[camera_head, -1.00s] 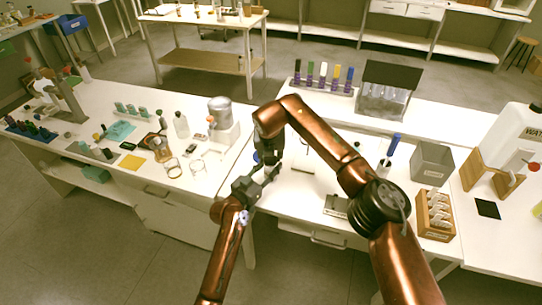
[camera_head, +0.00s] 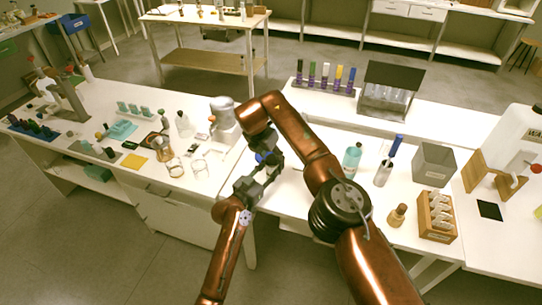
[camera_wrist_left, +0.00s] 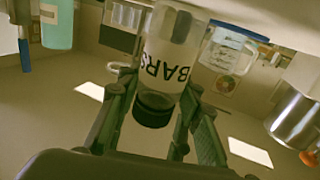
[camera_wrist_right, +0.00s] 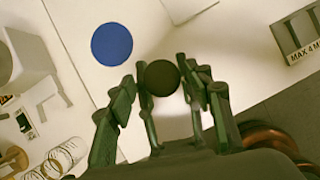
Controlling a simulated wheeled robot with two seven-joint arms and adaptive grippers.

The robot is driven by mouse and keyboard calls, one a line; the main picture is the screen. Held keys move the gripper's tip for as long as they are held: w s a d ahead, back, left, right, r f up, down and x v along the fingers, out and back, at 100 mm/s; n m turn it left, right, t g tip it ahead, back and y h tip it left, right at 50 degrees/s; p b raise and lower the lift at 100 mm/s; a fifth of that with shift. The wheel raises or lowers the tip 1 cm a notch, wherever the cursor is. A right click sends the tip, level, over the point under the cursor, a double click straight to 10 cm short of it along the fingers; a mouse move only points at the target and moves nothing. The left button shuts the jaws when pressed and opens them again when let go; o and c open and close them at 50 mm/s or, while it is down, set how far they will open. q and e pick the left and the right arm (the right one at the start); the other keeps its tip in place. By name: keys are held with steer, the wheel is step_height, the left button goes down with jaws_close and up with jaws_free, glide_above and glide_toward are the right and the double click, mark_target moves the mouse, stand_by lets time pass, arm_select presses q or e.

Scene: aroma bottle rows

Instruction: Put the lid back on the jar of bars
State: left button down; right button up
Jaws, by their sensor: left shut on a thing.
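The clear jar (camera_wrist_left: 172,60) labelled BARS shows upside down in the left wrist view, which is itself inverted. My left gripper (camera_wrist_left: 156,92) is shut on it, a finger on each side near its lid end. A black lid (camera_wrist_left: 153,110) sits at the jar's mouth; whether it is seated I cannot tell. In the right wrist view a dark round lid top (camera_wrist_right: 161,78) lies between the fingertips of my right gripper (camera_wrist_right: 168,85). I cannot tell whether they grip it. In the head view both grippers meet near the bench edge, and the jar is hidden.
A teal bottle (camera_head: 352,158), a grey bin (camera_head: 432,165) and a wooden rack (camera_head: 436,215) stand to the right.

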steer(key=shift+r, duration=2.25)
steer(key=shift+o, duration=0.4)
steer(key=o, duration=0.5)
steer(key=v, duration=1.2)
steer(key=shift+d, duration=0.1)
